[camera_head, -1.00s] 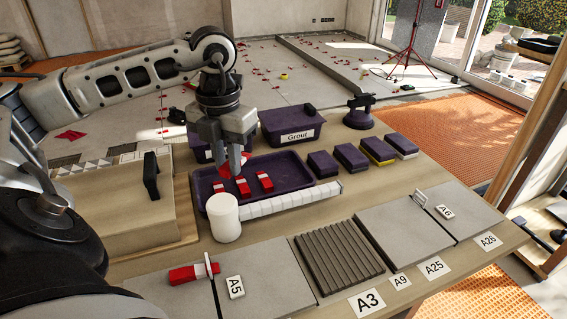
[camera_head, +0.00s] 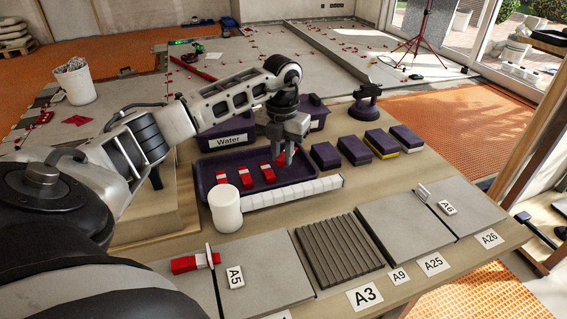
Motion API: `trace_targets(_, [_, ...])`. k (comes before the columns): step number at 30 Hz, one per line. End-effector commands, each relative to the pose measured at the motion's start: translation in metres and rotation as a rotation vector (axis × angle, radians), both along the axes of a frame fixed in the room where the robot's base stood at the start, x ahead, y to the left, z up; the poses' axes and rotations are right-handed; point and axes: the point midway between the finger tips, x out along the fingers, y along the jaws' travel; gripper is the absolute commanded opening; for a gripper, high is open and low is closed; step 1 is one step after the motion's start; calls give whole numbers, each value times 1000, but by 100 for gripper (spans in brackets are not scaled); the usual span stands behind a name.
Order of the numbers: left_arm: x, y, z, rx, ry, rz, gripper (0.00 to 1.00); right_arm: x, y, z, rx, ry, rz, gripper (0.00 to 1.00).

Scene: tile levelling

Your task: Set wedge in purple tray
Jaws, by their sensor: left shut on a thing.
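The purple tray (camera_head: 203,164) stands on the table. Three red and white wedges, the left one (camera_head: 221,177), the middle one (camera_head: 244,177) and the right one (camera_head: 267,172), lie in a row in it. My left gripper (camera_head: 285,158) is shut on a red wedge (camera_head: 281,160) over the right part of the tray, to the right of the row. The fingers partly hide this wedge, and I cannot tell whether it touches the tray floor. Another red wedge (camera_head: 186,264) lies by a white clip on the front left tile. My right gripper is not in view.
A white cylinder (camera_head: 226,209) and a strip of white blocks (camera_head: 290,192) stand along the tray's front. Purple tubs, one labelled Water (camera_head: 228,141), stand behind it. Several purple blocks (camera_head: 326,155) lie to the right. Grey tiles (camera_head: 400,222) fill the front.

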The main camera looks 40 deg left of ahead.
Motion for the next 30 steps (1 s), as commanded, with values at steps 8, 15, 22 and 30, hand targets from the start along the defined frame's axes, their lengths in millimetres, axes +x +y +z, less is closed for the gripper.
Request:
trace_targets(8, [4, 0, -33, -1, 4, -1, 0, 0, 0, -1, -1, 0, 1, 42])
trace_targets(15, [4, 0, -36, -1, 0, 0, 0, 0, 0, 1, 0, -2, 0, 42])
trace_targets(22, [4, 0, -39, 0, 1, 0, 28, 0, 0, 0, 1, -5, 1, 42])
trace_targets(30, [4, 0, -38, 0, 1, 0, 28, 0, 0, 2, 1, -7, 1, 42])
